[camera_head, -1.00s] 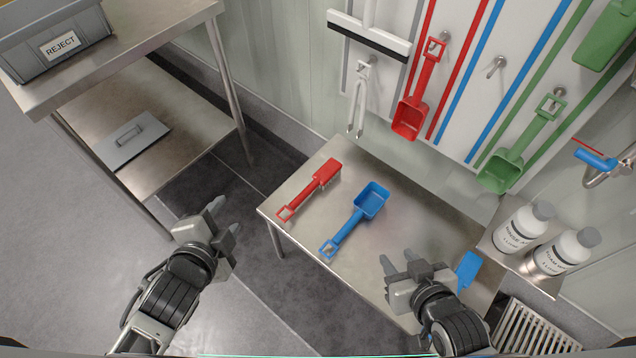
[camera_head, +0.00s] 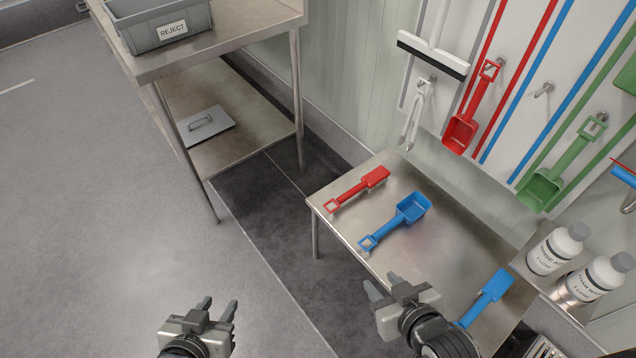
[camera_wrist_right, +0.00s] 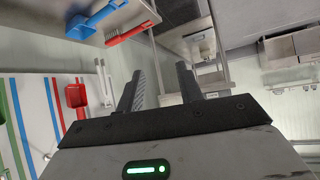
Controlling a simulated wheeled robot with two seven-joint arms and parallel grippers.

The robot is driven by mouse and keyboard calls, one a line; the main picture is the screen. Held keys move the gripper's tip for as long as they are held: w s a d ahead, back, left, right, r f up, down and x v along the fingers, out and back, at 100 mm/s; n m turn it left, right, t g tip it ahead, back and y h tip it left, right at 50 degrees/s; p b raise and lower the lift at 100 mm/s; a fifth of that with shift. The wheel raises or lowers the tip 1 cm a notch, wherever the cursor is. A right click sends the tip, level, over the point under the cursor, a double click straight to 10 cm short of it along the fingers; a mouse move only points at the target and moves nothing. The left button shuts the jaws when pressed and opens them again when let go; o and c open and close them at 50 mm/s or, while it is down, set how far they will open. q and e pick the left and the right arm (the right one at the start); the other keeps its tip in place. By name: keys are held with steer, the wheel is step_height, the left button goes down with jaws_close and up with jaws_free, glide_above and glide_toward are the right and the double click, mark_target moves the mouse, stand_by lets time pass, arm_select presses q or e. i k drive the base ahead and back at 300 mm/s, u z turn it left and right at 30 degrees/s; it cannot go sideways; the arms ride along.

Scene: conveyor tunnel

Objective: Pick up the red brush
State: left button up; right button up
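The red brush (camera_head: 359,188) lies on the metal table (camera_head: 344,233), near its far left corner, with its loop handle toward the left edge. It also shows in the right wrist view (camera_wrist_right: 128,34), near the top. My left gripper (camera_head: 221,309) is open and empty, low in the head view, over the floor left of the table and well away from the brush. My right gripper (camera_head: 383,289) is open and empty near the table's front edge, below the brush in the picture. Its two fingers also show apart in the right wrist view (camera_wrist_right: 162,90).
A blue scoop (camera_head: 399,219) lies right beside the red brush. A blue brush (camera_head: 487,296) lies at the table's right end. A red scoop (camera_head: 465,129) hangs on the wall. Two white bottles (camera_head: 556,250) stand on the right. A grey REJECT bin (camera_head: 165,35) sits on a steel bench.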

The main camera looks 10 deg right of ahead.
mark_target(372, 180)
steer(key=u, duration=0.4)
steer(key=i, duration=0.75)
steer(key=z, duration=3.2)
steer(key=k, duration=0.8)
steer(key=u, duration=1.35)
steer(key=i, duration=0.55)
